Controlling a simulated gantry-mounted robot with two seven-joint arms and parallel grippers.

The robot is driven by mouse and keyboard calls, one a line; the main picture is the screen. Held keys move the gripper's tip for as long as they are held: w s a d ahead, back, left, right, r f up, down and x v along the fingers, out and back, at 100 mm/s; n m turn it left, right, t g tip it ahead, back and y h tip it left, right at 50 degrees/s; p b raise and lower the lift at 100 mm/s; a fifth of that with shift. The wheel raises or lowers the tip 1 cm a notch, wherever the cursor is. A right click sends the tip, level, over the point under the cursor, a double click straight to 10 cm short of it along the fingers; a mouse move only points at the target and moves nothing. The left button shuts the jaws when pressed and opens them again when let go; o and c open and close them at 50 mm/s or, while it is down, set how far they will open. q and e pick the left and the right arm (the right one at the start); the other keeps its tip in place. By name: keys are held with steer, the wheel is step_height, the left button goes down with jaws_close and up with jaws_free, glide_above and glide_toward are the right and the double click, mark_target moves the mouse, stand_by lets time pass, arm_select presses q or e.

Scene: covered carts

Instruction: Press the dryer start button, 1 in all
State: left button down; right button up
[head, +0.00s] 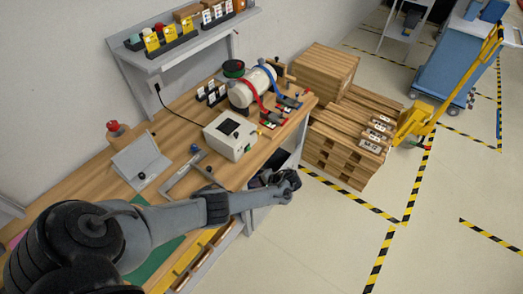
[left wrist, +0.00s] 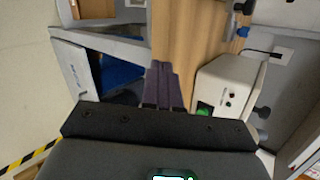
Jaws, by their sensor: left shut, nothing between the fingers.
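A cream box-shaped machine (head: 231,136) with a dark window on top stands on the wooden bench, with a black cord running to the wall; I take it for the dryer. In the left wrist view the machine (left wrist: 228,88) is at the right, with small dark knobs and a green button-like part (left wrist: 204,108) low on its face. My left gripper (head: 293,180) is in front of the bench edge, to the right of and nearer than the machine. Its fingers (left wrist: 162,72) are shut together and empty, apart from the machine. My right gripper is not in view.
The wooden bench (head: 185,105) also holds a white cylinder (head: 252,88) with red and blue straps, a grey angled stand (head: 140,160) and a grey clamp-like tool (head: 190,172). A shelf (head: 185,47) hangs above. Wooden pallets (head: 345,140) stand beyond the bench.

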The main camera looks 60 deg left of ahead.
mark_target(249, 149)
arm_select(q)
steer(key=w+a+r+n+t+b, duration=0.1)
steer(key=w+a+r+t, duration=0.1)
steer(key=w+r, duration=0.7)
steer(key=w, duration=0.3)
steer(key=shift+r+b, duration=0.35)
steer(key=shift+b, duration=0.05)
steer(key=shift+a+f, duration=0.1)
steer(key=b+x, duration=0.8)
steer(key=x, duration=0.2)
steer(key=shift+a+f, duration=0.2)
steer(key=shift+s+a+r, duration=0.15)
steer(key=shift+s+a, duration=0.1)
steer(key=shift+a, duration=0.25)
steer(key=shift+s+a+r, duration=0.1)
steer(key=shift+s+a, duration=0.1)
steer(key=shift+a, duration=0.35)
steer(key=shift+s+a+r+b, duration=0.1)
steer(key=shift+s+a+b, duration=0.25)
steer(key=shift+a, duration=0.35)
steer(key=shift+w, duration=0.1)
